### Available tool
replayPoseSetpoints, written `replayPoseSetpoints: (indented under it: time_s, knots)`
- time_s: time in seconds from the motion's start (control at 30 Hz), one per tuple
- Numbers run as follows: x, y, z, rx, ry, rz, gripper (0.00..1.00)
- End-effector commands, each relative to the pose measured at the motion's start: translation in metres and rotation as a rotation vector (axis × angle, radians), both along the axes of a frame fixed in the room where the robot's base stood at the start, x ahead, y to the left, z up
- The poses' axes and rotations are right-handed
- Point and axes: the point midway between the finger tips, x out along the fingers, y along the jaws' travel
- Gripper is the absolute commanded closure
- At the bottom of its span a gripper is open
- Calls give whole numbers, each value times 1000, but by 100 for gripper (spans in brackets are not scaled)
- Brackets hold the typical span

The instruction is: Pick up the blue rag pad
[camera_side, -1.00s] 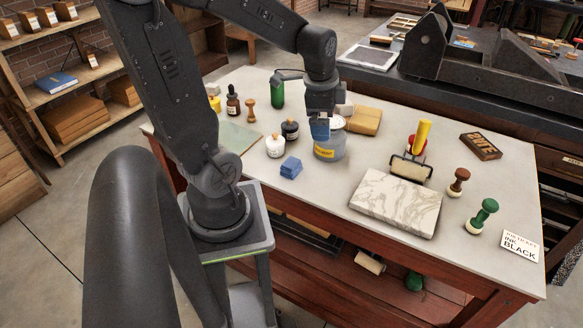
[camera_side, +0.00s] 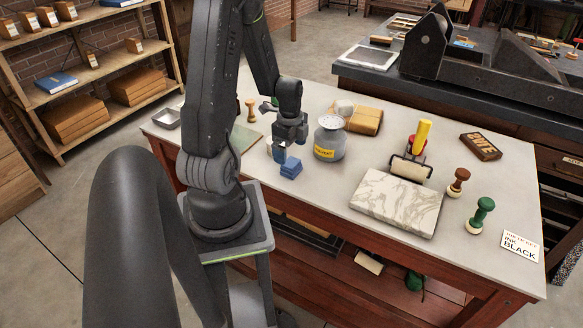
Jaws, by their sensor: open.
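The blue rag pad (camera_side: 291,169) looks like a small folded stack of blue cloth. It lies on the pale tabletop (camera_side: 335,180) near the table's front edge, left of the grey solvent can (camera_side: 330,143). My gripper (camera_side: 284,151) is open and points down right over the pad. Its fingertips are just above or at the pad's top. I cannot tell if they touch it. The gripper and wrist hide most of the small bottles behind the pad.
The solvent can stands close to the right of my gripper. A marble slab (camera_side: 396,203), a brayer with a yellow handle (camera_side: 421,140) and stamps with wooden (camera_side: 457,182) and green (camera_side: 482,213) handles are further right. A tan block (camera_side: 365,121) sits behind the can. The tabletop between pad and slab is clear.

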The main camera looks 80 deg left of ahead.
Motion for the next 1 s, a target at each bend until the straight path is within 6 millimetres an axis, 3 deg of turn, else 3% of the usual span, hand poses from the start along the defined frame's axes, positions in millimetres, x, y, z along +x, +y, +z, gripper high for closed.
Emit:
replayPoseSetpoints:
  time_s: [0.17,0.5,0.83,1.0]
  knots:
    - [0,-1,-10,-1,1,-1,4]
    - [2,-6,-52,-2,2,0,4]
    - [2,-5,-57,1,0,1,4]
    - [2,-5,-57,1,0,0,20]
